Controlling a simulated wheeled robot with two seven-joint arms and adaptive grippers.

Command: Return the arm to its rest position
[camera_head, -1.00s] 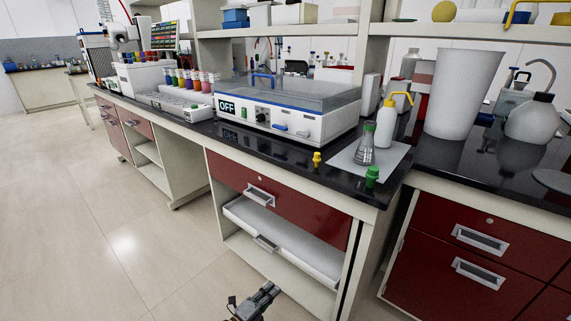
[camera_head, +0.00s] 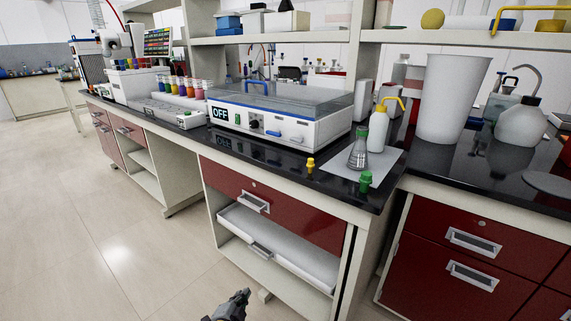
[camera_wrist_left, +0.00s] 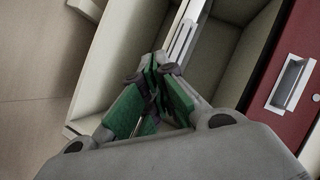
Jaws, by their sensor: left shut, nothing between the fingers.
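My left gripper (camera_head: 240,301) shows at the bottom edge of the head view, low in front of the bench cabinet and apart from it. In the left wrist view its green-padded fingers (camera_wrist_left: 157,85) are shut against each other with nothing between them. The rest of my left arm is mostly below the head view. My right gripper is not in view.
The black benchtop (camera_head: 305,180) carries a box labelled OFF (camera_head: 270,122), a flask (camera_head: 358,152) and a white bottle (camera_head: 378,130). Below are a red drawer (camera_head: 280,212) and a white pull-out tray (camera_head: 290,262). The floor (camera_head: 80,230) at left is clear.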

